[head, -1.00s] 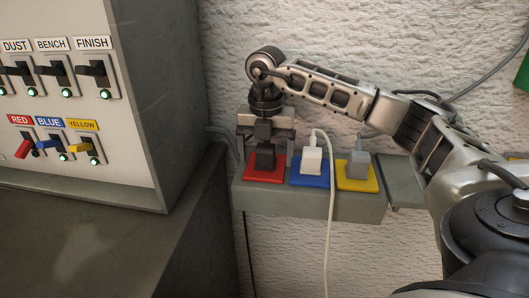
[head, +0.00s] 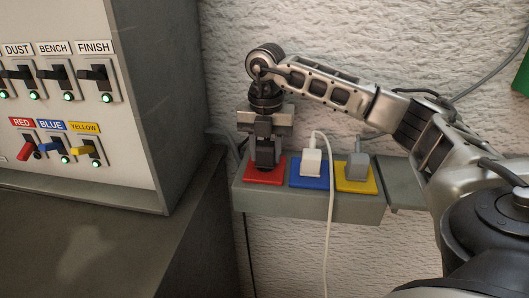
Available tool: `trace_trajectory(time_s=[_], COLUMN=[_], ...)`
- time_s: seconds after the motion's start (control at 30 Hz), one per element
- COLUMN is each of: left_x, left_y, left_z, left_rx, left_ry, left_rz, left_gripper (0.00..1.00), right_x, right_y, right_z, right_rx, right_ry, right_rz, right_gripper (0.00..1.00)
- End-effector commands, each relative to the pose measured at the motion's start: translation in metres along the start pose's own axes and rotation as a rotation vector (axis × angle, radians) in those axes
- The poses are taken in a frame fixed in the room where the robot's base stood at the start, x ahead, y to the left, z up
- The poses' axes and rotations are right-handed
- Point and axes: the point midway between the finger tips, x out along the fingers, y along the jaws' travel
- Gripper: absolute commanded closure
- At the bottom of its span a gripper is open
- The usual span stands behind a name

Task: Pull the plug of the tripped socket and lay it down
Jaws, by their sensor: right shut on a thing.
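The red socket plate (head: 262,179) is the leftmost of three on a grey ledge, with a dark plug on it. My right gripper (head: 266,157) is down over this plug from above and shut on it; the fingers hide most of it. On the switch panel, the red lever (head: 26,150) under the RED label tilts down and its lamp (head: 37,155) looks dark. The blue lever (head: 51,145) and the yellow lever (head: 82,149) sit higher, with green lamps lit. My left gripper is not in view.
A white plug (head: 311,162) with a white cord stands on the blue plate (head: 309,181), close beside my gripper. A grey plug (head: 357,166) stands on the yellow plate (head: 355,187). The dark bench top (head: 90,235) at the left is clear.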

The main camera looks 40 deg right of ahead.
Motion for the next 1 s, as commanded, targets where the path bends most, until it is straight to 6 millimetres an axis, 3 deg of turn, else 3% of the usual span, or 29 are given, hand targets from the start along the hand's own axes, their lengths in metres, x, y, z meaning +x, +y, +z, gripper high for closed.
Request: trace_trajectory(time_s=[0.47,1.0], left_x=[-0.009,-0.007], left_y=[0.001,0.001], left_z=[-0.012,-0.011], left_rx=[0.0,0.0], left_ry=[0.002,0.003], left_rz=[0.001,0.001], left_gripper=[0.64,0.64], right_x=[-0.021,-0.042], right_y=[0.001,0.001], right_z=[0.0,0.0], right_rx=[0.0,0.0], right_ry=[0.0,0.0], right_rz=[0.002,0.003], right_gripper=[1.0,1.0])
